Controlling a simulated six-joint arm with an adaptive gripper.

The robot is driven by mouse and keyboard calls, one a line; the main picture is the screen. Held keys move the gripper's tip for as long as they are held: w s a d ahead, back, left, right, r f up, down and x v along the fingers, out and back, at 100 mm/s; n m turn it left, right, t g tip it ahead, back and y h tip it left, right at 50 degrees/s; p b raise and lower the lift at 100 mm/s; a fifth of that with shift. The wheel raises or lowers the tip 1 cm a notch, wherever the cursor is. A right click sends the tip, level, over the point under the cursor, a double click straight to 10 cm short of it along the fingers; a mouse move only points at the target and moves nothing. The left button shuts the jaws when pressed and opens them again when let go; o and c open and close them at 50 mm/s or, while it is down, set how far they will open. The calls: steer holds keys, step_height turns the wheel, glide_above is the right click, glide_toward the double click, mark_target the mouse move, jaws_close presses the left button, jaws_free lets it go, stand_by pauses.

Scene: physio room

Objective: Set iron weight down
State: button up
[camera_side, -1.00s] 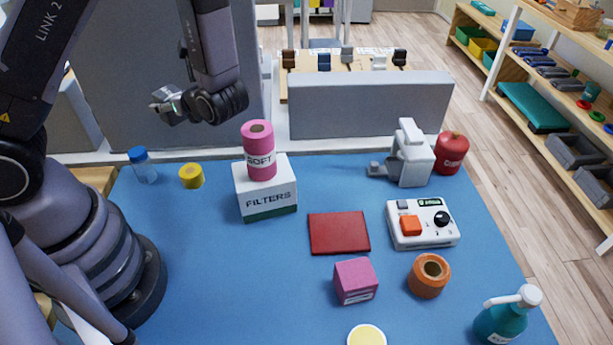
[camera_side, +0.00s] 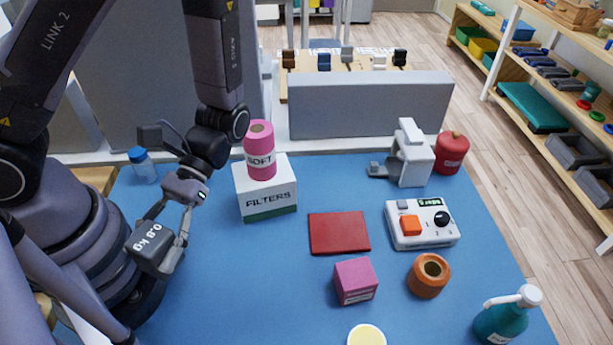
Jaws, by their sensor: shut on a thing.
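The iron weight (camera_side: 152,245) is a dark grey block marked "0.8 kg" in white. My gripper (camera_side: 163,238) is shut on it, with a finger along each side. The weight is tilted and appears to be held above the left part of the blue mat (camera_side: 240,285), in front of my base. How high it hangs cannot be told from this view. The underside of the weight is hidden.
A white "FILTERS" box (camera_side: 266,193) with a pink "SOFT" roll (camera_side: 260,150) on top stands right of my gripper. A blue-capped bottle (camera_side: 143,165) stands behind it. A red pad (camera_side: 339,233) and pink box (camera_side: 355,281) lie further right. The front-left mat is clear.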

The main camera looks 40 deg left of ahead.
steer(key=w+d+f+n+t+h, duration=0.5)
steer(key=d+n+t+h, duration=0.1)
steer(key=d+n+h, duration=0.25)
steer(key=shift+w+d+f+n+t+h, duration=0.1)
steer(key=shift+w+f+n+t+h, duration=0.1)
steer(key=shift+w+f+n+t, duration=1.4)
steer(key=shift+w+a+f+n+t+h, duration=0.15)
steer(key=shift+w+f+n+t, duration=0.4)
steer(key=shift+f, duration=2.05)
steer(key=shift+w+d+f+n+t+h, duration=0.2)
steer(key=shift+w+f+n+t, duration=0.9)
steer(key=shift+f, duration=1)
steer(key=shift+s+f, duration=0.15)
steer(key=shift+f, duration=0.45)
steer(key=o, duration=1.2)
steer(key=shift+o, duration=0.2)
